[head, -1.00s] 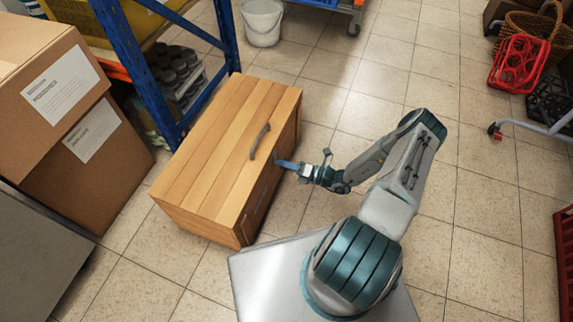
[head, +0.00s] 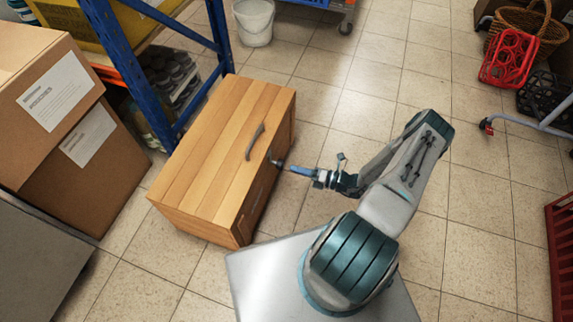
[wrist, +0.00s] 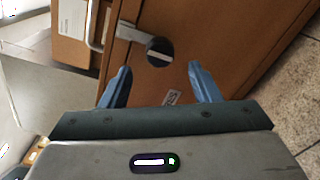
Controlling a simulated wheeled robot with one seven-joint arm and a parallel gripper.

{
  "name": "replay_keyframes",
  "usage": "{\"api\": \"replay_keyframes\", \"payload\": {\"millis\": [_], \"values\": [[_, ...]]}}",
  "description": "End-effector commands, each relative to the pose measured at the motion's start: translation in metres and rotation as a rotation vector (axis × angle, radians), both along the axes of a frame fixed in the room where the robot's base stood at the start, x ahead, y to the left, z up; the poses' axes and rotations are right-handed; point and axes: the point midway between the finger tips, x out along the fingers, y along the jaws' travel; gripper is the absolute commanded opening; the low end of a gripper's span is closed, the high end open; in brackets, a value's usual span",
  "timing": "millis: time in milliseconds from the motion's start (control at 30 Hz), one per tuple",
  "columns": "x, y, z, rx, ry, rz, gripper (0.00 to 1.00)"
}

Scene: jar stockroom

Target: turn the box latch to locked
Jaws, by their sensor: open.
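The wooden box (head: 215,150) stands on the floor with its lid shut and a grey curved handle (head: 255,142) on top. In the wrist view its latch (wrist: 159,52) is a dark round knob with a pale bar across it, lying nearly level in the picture. A pale metal piece (wrist: 130,33) sits close to the knob's upper left. My gripper (wrist: 158,76) faces this box side, its blue fingers apart with nothing between them. The knob shows beyond and between the fingertips. In the head view my gripper (head: 289,167) is just right of the box.
Brown cartons (head: 75,120) are stacked at the left. A blue shelf frame (head: 125,75) stands behind the box, and a white bucket (head: 254,22) is at the back. A red crate (head: 560,250) is at the far right.

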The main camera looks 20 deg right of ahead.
Motion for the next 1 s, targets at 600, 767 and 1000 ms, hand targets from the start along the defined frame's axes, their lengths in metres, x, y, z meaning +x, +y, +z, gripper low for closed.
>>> {"api": "replay_keyframes", "payload": {"millis": [600, 767, 1000], "values": [[-0.042, -0.055, 0.003, 0.000, 0.001, 0.003, 0.57], [-0.041, -0.055, 0.003, 0.000, 0.001, 0.003, 0.57], [-0.050, -0.068, 0.015, -0.002, 0.002, 0.001, 0.57]]}}
